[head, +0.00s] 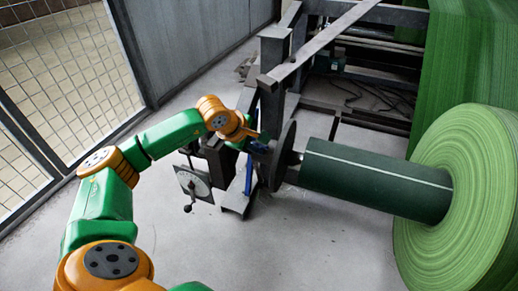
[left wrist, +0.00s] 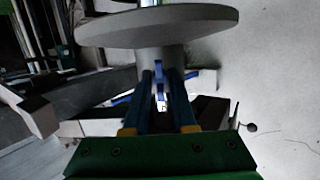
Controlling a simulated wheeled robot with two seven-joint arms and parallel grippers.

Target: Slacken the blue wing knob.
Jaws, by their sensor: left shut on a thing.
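The blue wing knob (left wrist: 158,68) shows in the left wrist view as a bright blue piece between my fingers, just below the grey disc. In the head view, blue parts (head: 259,148) show at my gripper's tip, beside the dark round flange; I cannot tell knob from finger there. My left gripper (head: 256,141) reaches in from the left; in the left wrist view its two dark blue fingers (left wrist: 160,82) are shut on the knob. The fingers hide part of the knob. My right gripper is not in view.
The dark flange (head: 285,152) stands at the end of a dark green core (head: 375,180) with a large green roll (head: 465,190). A steel frame (head: 300,60) rises behind. The floor (head: 310,250) in front is clear.

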